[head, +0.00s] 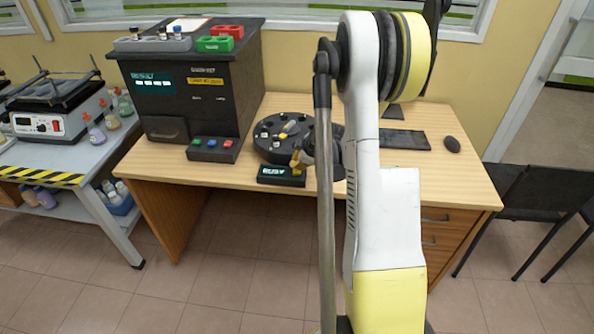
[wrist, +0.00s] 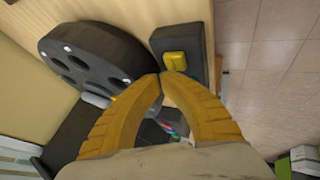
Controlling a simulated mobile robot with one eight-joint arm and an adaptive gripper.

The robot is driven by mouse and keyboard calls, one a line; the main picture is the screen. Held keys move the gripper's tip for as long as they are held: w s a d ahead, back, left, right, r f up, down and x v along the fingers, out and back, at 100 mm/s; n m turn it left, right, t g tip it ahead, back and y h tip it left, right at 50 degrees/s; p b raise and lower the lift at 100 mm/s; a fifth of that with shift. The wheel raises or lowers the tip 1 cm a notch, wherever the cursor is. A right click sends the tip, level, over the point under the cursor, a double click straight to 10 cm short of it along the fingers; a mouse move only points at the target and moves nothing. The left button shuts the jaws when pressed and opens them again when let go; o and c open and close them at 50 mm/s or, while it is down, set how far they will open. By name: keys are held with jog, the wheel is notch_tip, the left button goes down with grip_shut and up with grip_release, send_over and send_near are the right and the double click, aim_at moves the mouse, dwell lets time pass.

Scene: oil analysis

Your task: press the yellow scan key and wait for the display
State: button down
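A small black scanner box (head: 268,180) sits at the front edge of the wooden desk, with a small lit display (head: 274,171) whose text is too small to read. Its yellow scan key (wrist: 178,59) shows in the wrist view on the black box (wrist: 190,38). My gripper (wrist: 163,75) has its yellow fingers closed tip to tip, with nothing seen between them. The tips appear just beside the key; I cannot tell whether they touch it. In the head view my gripper (head: 300,160) is over the right end of the box and partly hides it.
A round black carousel (head: 268,149) with vials stands right behind the box. A large black analyser (head: 215,105) with coloured keys and racks stands to the left. A keyboard (head: 405,140) and mouse (head: 452,144) lie at the right.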

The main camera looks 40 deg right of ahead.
jog(key=shift+r+p, duration=1.65)
jog(key=shift+r, duration=0.9)
jog(key=s+a+r+m, duration=0.35)
jog(key=a+r, duration=1.05)
jog(key=a, duration=0.5)
jog(key=s+a+r+m, duration=0.2)
jog(key=s+a, duration=0.6)
jog(key=s, duration=0.1)
jog(key=s+a+r+m+y, duration=0.1)
jog(key=s+a+r, duration=0.1)
jog(key=s+a, duration=0.6)
jog(key=shift+s+m, duration=0.35)
